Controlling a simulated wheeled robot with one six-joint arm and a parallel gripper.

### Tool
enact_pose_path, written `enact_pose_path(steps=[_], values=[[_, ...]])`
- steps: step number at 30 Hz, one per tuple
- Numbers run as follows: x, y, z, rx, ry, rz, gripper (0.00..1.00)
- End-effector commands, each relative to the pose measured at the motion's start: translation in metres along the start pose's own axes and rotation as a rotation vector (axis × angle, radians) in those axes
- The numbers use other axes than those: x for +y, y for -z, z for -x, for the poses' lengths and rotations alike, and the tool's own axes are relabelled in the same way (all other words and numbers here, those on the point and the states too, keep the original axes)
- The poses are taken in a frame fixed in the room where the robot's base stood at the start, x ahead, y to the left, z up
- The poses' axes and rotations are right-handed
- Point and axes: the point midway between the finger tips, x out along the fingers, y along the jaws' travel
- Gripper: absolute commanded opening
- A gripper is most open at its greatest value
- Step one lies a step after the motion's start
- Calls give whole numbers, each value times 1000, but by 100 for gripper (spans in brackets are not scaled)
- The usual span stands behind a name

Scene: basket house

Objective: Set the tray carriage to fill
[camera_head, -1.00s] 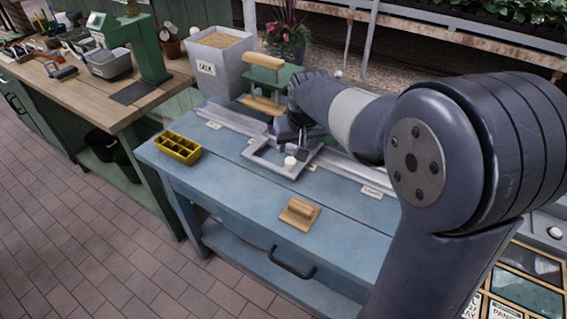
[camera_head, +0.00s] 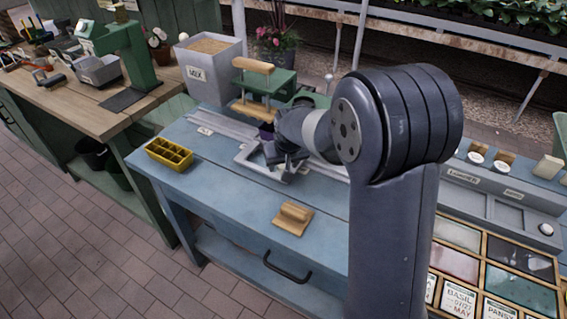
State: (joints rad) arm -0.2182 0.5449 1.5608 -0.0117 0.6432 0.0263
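The tray carriage (camera_head: 247,159) is a grey open square frame on a pale rail (camera_head: 225,126) along the back of the blue bench. Its left and front edges show; my arm covers much of its right side. My gripper (camera_head: 283,164) is low over the carriage's right part, pointing down. The carriage's white knob is hidden behind it. I cannot tell if the fingers touch or hold the knob. A small white label (camera_head: 205,131) lies near the rail's left end; its text is too small to read. Other rail labels are hidden.
A yellow compartment tray (camera_head: 169,153) and a wooden block (camera_head: 293,219) sit on the blue bench (camera_head: 225,190). Behind the rail stand a grey MIX bin (camera_head: 206,85) and a green press with a wooden handle (camera_head: 253,66). Seed trays (camera_head: 519,287) lie at right.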

Motion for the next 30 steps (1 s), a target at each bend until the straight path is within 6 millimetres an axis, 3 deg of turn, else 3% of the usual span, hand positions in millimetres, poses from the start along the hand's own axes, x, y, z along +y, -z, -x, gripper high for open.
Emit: enact_pose_path(steps=[18, 30], values=[[0, 0, 0, 0, 0, 0, 0], [-1, 1, 0, 1, 0, 0, 0]])
